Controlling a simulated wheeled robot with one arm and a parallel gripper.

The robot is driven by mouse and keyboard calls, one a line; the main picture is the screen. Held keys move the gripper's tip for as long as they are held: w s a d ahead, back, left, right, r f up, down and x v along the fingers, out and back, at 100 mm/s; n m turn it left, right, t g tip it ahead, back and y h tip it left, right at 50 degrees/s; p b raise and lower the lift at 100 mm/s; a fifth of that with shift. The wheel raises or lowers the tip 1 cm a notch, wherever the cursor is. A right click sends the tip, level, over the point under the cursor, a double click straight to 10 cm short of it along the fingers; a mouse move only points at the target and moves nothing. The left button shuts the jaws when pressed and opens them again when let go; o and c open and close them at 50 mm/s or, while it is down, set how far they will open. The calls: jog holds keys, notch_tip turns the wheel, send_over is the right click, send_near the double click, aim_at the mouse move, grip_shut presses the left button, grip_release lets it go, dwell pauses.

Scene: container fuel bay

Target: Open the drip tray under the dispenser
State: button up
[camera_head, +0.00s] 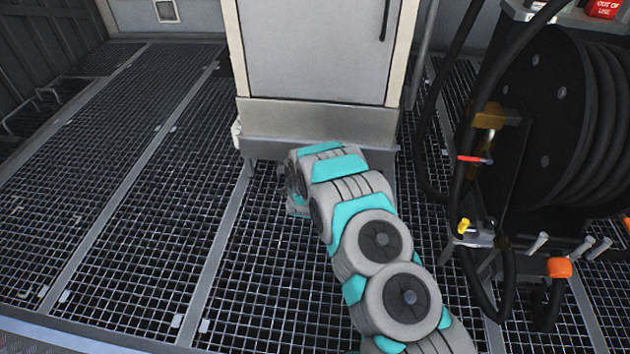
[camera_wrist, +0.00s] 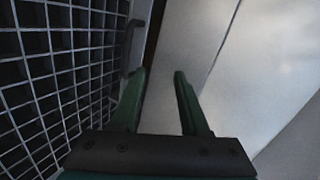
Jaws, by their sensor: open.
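The dispenser (camera_head: 312,50) is a pale cabinet with a dark vertical handle at the upper right of its door. Below it is a grey metal base (camera_head: 262,149), with a paler band above; the drip tray cannot be told apart from it for certain. My arm reaches to the front of this base and hides its middle and my gripper in the head view. In the wrist view my gripper (camera_wrist: 161,73) is open, with nothing between its fingers. A pale grey panel (camera_wrist: 262,65) fills the right side there. A small grey bar-like part (camera_wrist: 131,45) shows just beyond the left fingertip.
Dark grating floor (camera_head: 130,190) is clear to the left; grating also fills the left of the wrist view. A large black hose reel (camera_head: 560,115) with hanging hoses stands close on the right. A red sign (camera_head: 604,8) is at the top right.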

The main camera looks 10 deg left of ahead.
jog(key=f+t, duration=0.1)
jog(key=f, duration=0.1)
jog(key=f+m, duration=0.1)
jog(key=f, duration=0.2)
jog(key=s+f+m+t+h+b, duration=0.1)
jog(key=f, duration=0.1)
jog(key=shift+d+f+t, duration=0.2)
jog(key=shift+f+t, duration=0.1)
jog(key=shift+f, duration=0.05)
jog(key=b+x, duration=0.1)
jog(key=x, duration=0.5)
jog(key=shift+w+f, duration=0.15)
jog(key=shift+w, duration=0.6)
grip_shut()
dwell(0.5)
